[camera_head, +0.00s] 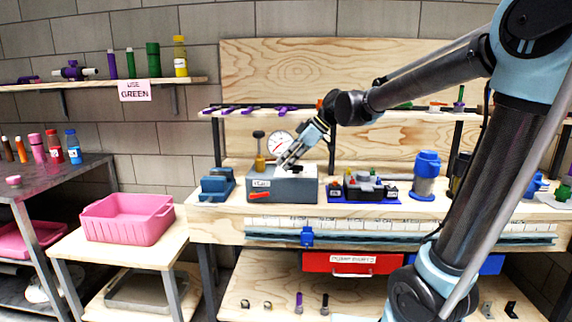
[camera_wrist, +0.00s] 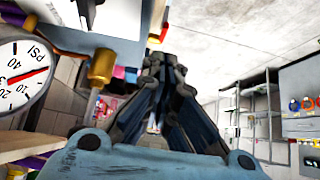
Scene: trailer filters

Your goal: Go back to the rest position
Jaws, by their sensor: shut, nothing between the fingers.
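My gripper (camera_head: 287,163) is at the end of my outstretched arm, over the grey box with a gauge (camera_head: 262,187) on the workbench. In the wrist view my gripper (camera_wrist: 163,62) has its fingers together and holds nothing. The round white pressure gauge (camera_head: 279,144) stands just behind the gripper; it also shows in the wrist view (camera_wrist: 22,75), with a red needle. A brass-coloured fitting (camera_wrist: 101,68) is beside the fingers in the wrist view. I cannot tell whether the fingertips touch the box.
A blue vise (camera_head: 216,186) stands left of the box. A black device on a blue base (camera_head: 364,188) and a blue filter housing (camera_head: 426,176) stand right. A shelf (camera_head: 390,114) runs above. A pink bin (camera_head: 127,219) sits on a side table. The bench's front strip is mostly clear.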

